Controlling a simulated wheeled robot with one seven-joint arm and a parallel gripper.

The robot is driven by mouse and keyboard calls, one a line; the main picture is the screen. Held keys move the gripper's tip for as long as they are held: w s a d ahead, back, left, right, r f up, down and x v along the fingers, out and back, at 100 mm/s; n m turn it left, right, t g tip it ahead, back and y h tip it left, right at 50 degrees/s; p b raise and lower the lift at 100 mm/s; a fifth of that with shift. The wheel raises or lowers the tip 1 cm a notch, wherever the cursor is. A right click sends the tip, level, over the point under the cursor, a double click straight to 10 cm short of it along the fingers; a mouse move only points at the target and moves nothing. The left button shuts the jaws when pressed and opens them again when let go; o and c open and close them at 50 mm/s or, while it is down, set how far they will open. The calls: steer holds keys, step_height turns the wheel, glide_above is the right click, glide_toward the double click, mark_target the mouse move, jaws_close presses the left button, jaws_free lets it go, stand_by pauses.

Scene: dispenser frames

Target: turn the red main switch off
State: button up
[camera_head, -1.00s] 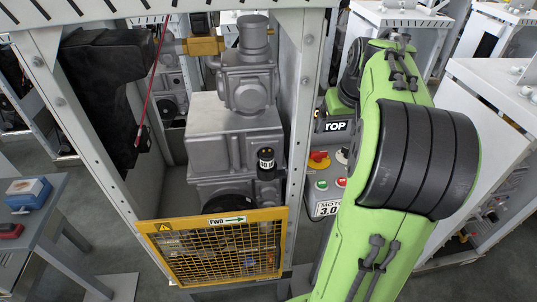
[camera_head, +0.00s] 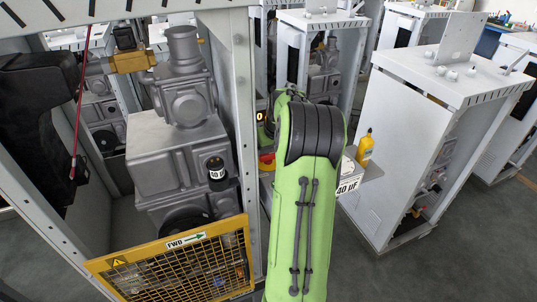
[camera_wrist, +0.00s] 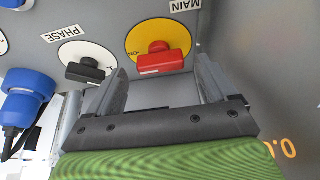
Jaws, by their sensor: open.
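The red main switch (camera_wrist: 162,60) shows in the wrist view, a red knob on a yellow round plate (camera_wrist: 150,36) under an upside-down MAIN label (camera_wrist: 185,4). My gripper (camera_wrist: 163,68) is open, with one finger on each side of the knob in the picture. Nothing is seen between the fingers but the knob beyond; I cannot tell whether they touch it. In the head view only a sliver of the red and yellow switch (camera_head: 267,158) shows left of my green arm, which hides my gripper and most of the panel.
A black PHASE knob (camera_wrist: 86,69) on a white plate sits left of the red one, with blue plugs (camera_wrist: 28,95) further left. A yellow mesh guard (camera_head: 175,268) and grey machine (camera_head: 180,150) stand left of my arm. A yellow bottle (camera_head: 365,148) stands to the right.

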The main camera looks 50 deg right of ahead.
steer(key=shift+x, duration=0.75)
steer(key=shift+c, duration=0.4)
steer(key=c, duration=1)
